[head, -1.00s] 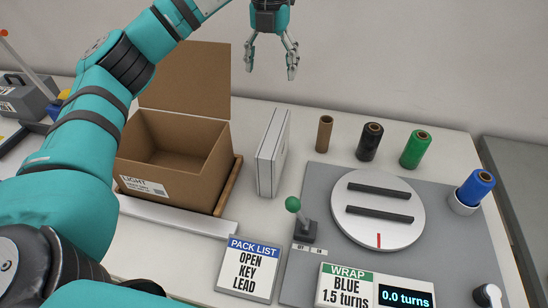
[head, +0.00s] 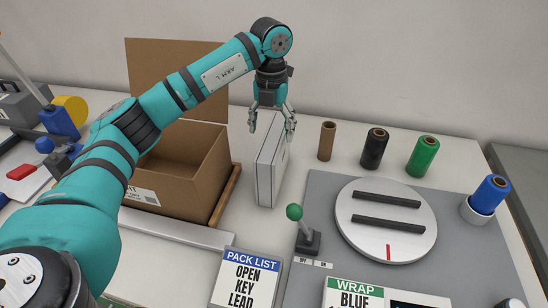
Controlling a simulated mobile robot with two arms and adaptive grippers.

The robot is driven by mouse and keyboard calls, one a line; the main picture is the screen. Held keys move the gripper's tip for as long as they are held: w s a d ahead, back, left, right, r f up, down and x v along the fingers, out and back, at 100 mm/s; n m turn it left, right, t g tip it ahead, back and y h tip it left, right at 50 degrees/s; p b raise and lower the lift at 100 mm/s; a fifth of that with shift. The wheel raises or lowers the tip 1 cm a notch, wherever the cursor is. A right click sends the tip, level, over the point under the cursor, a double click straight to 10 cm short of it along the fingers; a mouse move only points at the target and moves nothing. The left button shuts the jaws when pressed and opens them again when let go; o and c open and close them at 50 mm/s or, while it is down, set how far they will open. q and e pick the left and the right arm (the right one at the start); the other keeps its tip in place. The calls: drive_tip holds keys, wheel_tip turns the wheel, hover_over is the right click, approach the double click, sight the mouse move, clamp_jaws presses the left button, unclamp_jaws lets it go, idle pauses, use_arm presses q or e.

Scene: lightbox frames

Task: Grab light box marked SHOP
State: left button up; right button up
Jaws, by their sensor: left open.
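A thin white light box (head: 268,175) stands upright on the table, to the right of the cardboard box. Its marking is not readable in this view. My left gripper (head: 271,130) points down with its fingers open over the top of the white light box, one finger on each side in the picture. I cannot tell whether the fingers touch it. My right gripper is not in view.
An open cardboard box (head: 190,165) stands left, partly behind my arm. A green-knobbed lever (head: 296,214), a round turntable (head: 386,235) and a pack list sign (head: 245,280) are in front. Brown, black, green and blue rolls (head: 493,193) stand right.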

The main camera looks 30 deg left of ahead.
use_arm(q)
drive_tip(key=shift+f, duration=0.8)
drive_tip(key=f, duration=0.1)
drive_tip(key=f+p, duration=0.1)
drive_tip(key=f, duration=0.3)
drive_tip(key=shift+w+d+p, duration=0.1)
drive_tip(key=shift+d+p, duration=0.25)
drive_tip(key=shift+p, duration=0.05)
drive_tip(key=shift+f, duration=0.25)
drive_tip(key=shift+c, duration=0.4)
drive_tip(key=shift+r, duration=0.1)
clamp_jaws()
